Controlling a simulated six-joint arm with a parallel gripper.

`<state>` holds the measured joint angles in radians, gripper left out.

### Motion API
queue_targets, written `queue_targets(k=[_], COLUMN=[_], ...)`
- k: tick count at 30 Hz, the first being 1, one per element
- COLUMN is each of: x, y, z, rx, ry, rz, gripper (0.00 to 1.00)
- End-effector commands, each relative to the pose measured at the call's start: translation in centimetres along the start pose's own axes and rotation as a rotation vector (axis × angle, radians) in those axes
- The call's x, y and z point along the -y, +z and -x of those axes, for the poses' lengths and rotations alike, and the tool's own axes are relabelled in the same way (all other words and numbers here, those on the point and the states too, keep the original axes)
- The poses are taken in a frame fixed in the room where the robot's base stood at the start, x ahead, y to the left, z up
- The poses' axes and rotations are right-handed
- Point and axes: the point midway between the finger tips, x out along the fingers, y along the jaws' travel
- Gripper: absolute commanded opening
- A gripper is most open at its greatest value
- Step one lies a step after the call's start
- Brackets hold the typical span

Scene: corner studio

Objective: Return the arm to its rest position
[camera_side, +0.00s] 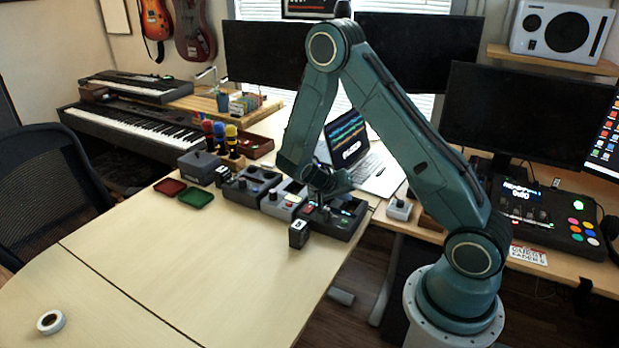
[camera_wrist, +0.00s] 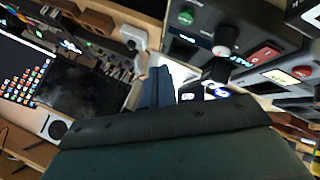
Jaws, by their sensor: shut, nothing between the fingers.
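My gripper (camera_side: 326,205) is at the end of my folded teal arm, low over the row of grey control boxes near the table's far edge. Its fingers look closed together and hold nothing. In the wrist view the narrow fingers (camera_wrist: 158,82) show beyond the dark teal body of my wrist. The nearest control box (camera_side: 338,220), with a lit display, is just under and beside the fingers; I cannot tell whether they touch it.
A small dark block (camera_side: 298,233) stands in front of the boxes. An open laptop (camera_side: 357,157) is behind my gripper. Red (camera_side: 170,187) and green (camera_side: 196,197) trays lie to the left. A tape roll (camera_side: 50,322) lies front left. The front table is mostly clear.

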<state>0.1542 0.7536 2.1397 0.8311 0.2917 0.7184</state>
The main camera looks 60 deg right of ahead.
Motion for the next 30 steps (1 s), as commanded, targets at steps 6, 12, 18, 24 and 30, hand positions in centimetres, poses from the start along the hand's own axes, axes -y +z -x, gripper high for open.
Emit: queue_targets(k=[6, 12, 18, 24, 30], x=[0.0, 0.0, -0.2, -0.9, -2.0], y=[0.0, 0.0, -0.4, -0.7, -0.8], z=[0.0, 0.2, 1.7, 5.0, 9.1], rx=[0.0, 0.002, 0.015, 0.047, 0.077], ry=[0.0, -0.005, -0.042, -0.125, -0.237], rz=[0.0, 0.0, 0.007, 0.034, 0.084], gripper=[0.0, 0.0, 0.0, 0.0, 0.0])
